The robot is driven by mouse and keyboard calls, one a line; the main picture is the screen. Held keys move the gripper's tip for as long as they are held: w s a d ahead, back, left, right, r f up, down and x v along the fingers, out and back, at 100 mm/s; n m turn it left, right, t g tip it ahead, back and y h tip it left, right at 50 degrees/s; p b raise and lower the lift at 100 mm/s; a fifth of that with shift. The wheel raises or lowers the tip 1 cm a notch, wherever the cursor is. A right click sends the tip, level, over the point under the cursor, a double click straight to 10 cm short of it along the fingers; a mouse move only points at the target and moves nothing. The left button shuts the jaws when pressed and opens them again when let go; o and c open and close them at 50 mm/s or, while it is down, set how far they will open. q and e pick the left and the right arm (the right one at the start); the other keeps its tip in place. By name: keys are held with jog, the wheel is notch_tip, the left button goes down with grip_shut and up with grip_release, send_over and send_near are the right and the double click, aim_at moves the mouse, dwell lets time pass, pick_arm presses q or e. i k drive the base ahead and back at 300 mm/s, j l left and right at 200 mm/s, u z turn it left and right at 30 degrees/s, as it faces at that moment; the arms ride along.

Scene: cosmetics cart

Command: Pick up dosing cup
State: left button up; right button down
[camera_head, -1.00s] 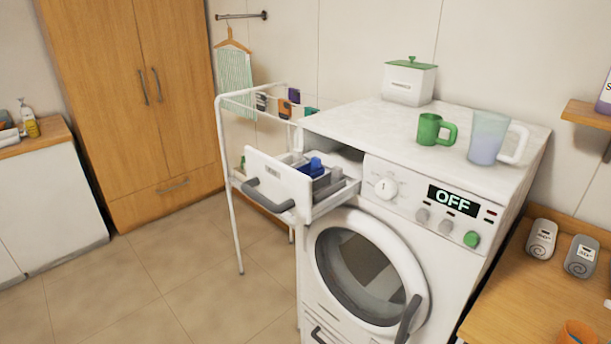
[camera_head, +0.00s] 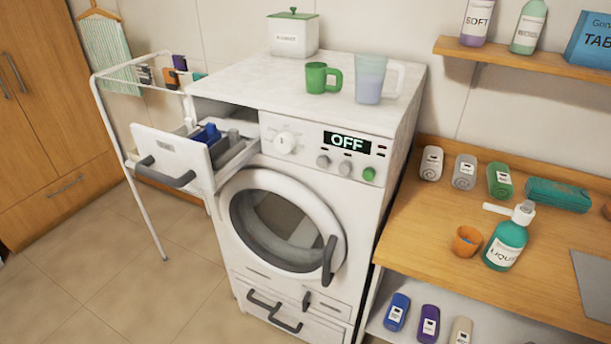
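Several cups show, and no label tells which is the dosing cup. A small orange cup (camera_head: 466,241) stands on the wooden counter at the right, beside a teal bottle (camera_head: 507,240) marked LIQUID. A green mug (camera_head: 317,78) with a handle stands on top of the washing machine. A translucent bluish jug (camera_head: 370,82) with a pale handle stands to its right. Neither of my grippers shows in the view.
The washing machine (camera_head: 345,190) has its detergent drawer (camera_head: 165,150) pulled out and its door shut. A shelf (camera_head: 520,58) hangs above. A drying rack (camera_head: 122,150) stands left.

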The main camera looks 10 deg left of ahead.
aim_at(467, 239)
jog(key=j+u, duration=0.15)
jog(key=u, duration=0.2)
jog(key=i+j+u, duration=0.1)
jog(key=u, duration=0.25)
jog(key=i+u, duration=0.15)
jog(key=u, duration=0.2)
jog(key=z, duration=2.05)
